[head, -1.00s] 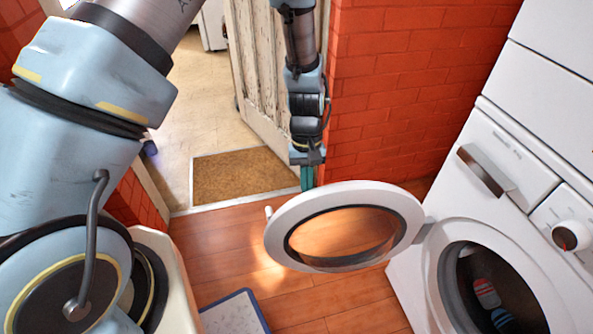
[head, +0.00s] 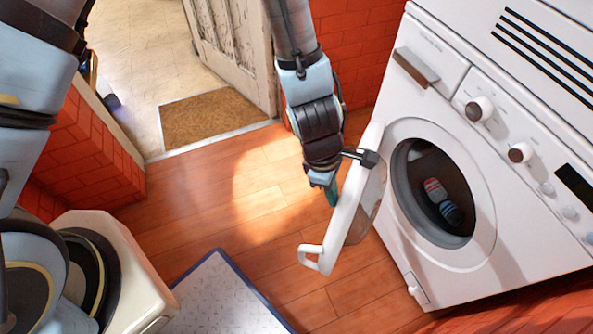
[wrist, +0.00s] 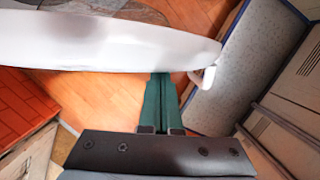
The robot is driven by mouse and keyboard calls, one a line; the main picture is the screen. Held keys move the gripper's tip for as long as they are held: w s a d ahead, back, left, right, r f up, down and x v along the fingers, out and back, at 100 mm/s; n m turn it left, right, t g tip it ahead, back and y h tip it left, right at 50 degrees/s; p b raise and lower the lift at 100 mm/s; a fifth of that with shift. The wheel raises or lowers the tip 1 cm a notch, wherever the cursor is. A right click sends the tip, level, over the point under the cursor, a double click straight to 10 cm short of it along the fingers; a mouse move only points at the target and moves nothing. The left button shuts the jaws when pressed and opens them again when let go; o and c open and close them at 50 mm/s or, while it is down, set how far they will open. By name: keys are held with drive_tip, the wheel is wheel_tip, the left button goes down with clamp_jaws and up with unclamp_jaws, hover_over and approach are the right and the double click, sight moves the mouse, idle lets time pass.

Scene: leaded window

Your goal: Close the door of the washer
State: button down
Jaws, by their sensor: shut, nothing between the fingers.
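The white washer (head: 450,75) stands at the right in the head view, its round opening uncovered with striped socks inside the drum. Its round door (head: 349,200) stands open, swung out to the left and seen nearly edge-on, with a handle (head: 318,256) at its free edge. My gripper (head: 331,194) is at the outer face of the door, apart from the handle. In the wrist view the door (wrist: 100,42) crosses the top, and the shut green fingers (wrist: 158,104) reach to its edge. I cannot tell whether they touch it.
A pale mat with a blue border (head: 225,298) lies on the wood floor. A brown doormat (head: 208,118) lies by the worn open room door (head: 232,45). A brick wall (head: 350,50) stands behind my arm. The floor left of the washer door is mostly clear.

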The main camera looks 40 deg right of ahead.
drive_tip(key=s+d+n+p, duration=0.3)
drive_tip(key=s+d, duration=0.3)
drive_tip(key=s, duration=0.3)
drive_tip(key=s+d+n+t+h+p, duration=0.1)
drive_tip(key=s+d+n+p, duration=0.2)
drive_tip(key=s+d, duration=0.4)
drive_tip(key=shift+s+n+p, duration=0.3)
drive_tip(key=shift+s+n, duration=0.6)
drive_tip(key=shift+s, duration=0.9)
